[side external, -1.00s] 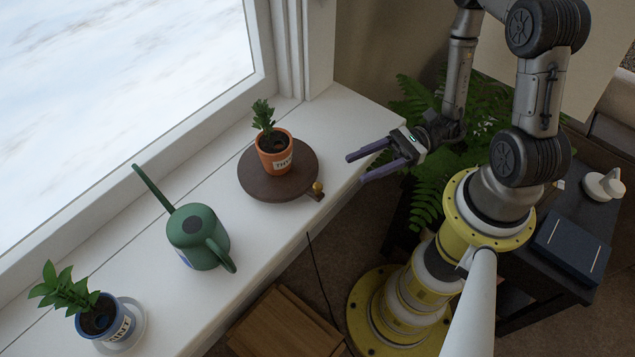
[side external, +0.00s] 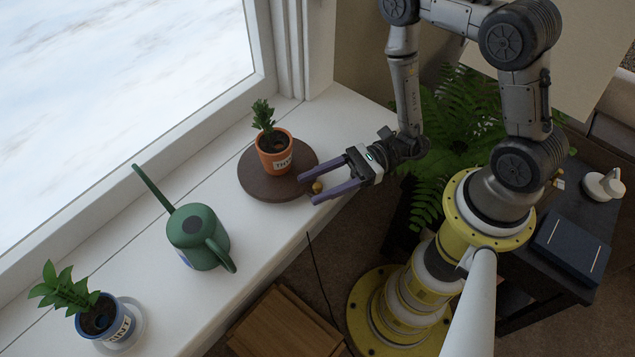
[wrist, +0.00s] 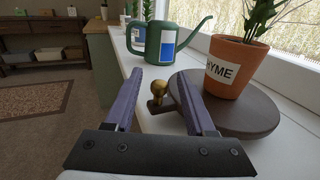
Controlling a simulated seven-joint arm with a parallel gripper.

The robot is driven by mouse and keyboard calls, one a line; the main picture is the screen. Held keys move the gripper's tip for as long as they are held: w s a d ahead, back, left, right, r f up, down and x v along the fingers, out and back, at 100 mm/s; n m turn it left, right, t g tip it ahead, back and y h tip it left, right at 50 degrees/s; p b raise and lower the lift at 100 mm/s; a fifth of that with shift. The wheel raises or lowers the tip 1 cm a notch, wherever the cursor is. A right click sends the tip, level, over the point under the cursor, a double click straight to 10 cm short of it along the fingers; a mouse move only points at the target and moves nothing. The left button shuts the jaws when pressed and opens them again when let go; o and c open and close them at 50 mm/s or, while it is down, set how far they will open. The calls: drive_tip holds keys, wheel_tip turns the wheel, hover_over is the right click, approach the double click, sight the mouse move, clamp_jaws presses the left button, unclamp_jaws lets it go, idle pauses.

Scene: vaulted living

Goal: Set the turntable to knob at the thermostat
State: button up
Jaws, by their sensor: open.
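The dark brown round turntable (side external: 258,186) lies on the white windowsill, and it also shows in the wrist view (wrist: 245,115). A terracotta pot (side external: 274,160) labelled THYME stands on it. The turntable's brass knob (side external: 317,187) is on its right side in the side view. In the wrist view the knob (wrist: 158,90) sits on a short dark arm at the turntable's left edge. My gripper (side external: 308,190) is open, with its purple fingers on either side of the knob, not closed on it. In the wrist view the gripper (wrist: 162,88) has the knob between its fingertips. I see no thermostat.
A green watering can (side external: 198,238) stands on the sill left of the turntable. A blue pot (side external: 100,318) with a plant is at the near left. A fern (side external: 455,120) is behind my arm. The sill's front edge (side external: 285,255) drops to the floor.

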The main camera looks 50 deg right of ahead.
drive_tip(key=shift+a, duration=0.2)
clamp_jaws()
idle(1.4)
